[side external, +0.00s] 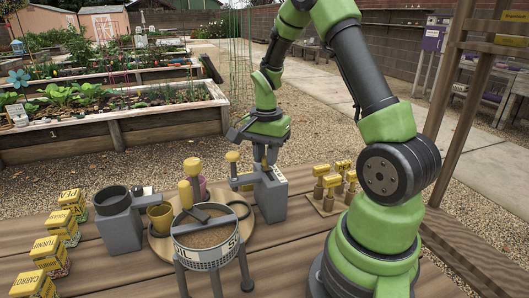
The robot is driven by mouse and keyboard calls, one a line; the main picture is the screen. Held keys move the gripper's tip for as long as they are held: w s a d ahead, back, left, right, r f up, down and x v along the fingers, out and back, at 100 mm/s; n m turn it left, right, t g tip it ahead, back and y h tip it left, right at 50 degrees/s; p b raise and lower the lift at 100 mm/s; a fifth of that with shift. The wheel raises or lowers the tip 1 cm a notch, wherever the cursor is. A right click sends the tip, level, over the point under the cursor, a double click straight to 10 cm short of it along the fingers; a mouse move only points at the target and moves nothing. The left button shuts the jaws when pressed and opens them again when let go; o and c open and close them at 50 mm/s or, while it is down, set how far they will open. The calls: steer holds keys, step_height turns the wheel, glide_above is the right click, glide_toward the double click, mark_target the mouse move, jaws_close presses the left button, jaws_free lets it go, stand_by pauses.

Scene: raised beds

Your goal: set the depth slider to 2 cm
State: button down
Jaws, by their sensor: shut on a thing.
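A grey upright block (271,200) stands on the wooden table, with a small white label (279,174) near its top. My gripper (265,160) points down at the top of this block. Its fingers are shut on a small part there, which appears to be the depth slider; the fingers mostly hide it. The marks on the label are too small to read, so I cannot tell the slider's setting.
A round sieve of soil (207,240) on legs stands in front. A grey holder with a dark ring (112,197) and a yellow cup (160,217) are left of it. Yellow-topped seed packets (47,252) line the left; yellow-topped stamps (330,187) stand right, near my arm's base.

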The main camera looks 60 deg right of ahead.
steer(key=shift+s+a, duration=0.3)
steer(key=shift+a, duration=0.05)
steer(key=c, duration=1)
jaws_free()
step_height(320, 180, up, 10)
steer(key=shift+f, duration=0.1)
